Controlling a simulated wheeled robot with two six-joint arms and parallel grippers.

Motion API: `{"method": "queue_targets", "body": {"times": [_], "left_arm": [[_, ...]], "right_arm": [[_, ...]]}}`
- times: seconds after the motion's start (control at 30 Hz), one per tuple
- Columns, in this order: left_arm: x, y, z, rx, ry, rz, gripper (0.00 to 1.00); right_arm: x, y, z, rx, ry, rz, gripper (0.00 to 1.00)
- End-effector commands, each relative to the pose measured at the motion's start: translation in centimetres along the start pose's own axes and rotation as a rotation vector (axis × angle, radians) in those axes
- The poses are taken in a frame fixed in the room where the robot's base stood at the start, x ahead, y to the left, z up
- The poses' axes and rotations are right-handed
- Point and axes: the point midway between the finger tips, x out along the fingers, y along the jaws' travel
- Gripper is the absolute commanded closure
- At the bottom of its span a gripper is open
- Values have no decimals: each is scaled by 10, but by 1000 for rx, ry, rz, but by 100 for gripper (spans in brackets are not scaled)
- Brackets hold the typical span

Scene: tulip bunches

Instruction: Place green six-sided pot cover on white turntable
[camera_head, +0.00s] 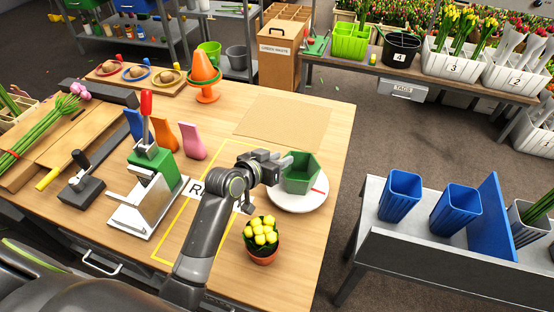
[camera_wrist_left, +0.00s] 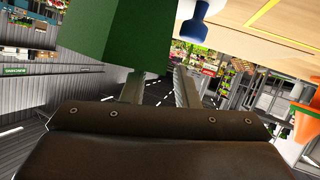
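The green six-sided pot cover (camera_head: 301,172) stands upright over the round white turntable (camera_head: 300,203) at the table's right edge. I cannot tell whether its base touches the turntable. My left gripper (camera_head: 284,162) is at the cover's left side, its fingers at the rim. My right gripper is not in view.
A pot of yellow flowers (camera_head: 262,238) stands in front of the turntable. A brown mat (camera_head: 294,115) lies clear behind. Blue buckets (camera_head: 400,195) stand on a bench at right.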

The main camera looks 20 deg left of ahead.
Motion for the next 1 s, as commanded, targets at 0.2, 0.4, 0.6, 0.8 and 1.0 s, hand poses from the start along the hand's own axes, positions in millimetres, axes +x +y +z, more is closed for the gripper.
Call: {"method": "queue_targets", "body": {"times": [0.2, 0.4, 0.6, 0.8, 1.0], "left_arm": [[-15, -1, 1, 0, 1, -1, 73], [-50, -1, 1, 2, 1, -1, 73], [-88, -1, 1, 3, -1, -1, 73], [-112, -1, 0, 2, 0, 0, 73], [-120, 0, 0, 0, -1, 1, 73]], "right_arm": [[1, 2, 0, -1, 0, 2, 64], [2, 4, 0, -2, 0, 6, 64], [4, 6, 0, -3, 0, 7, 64], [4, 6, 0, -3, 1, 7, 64], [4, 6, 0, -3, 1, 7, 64]]}}
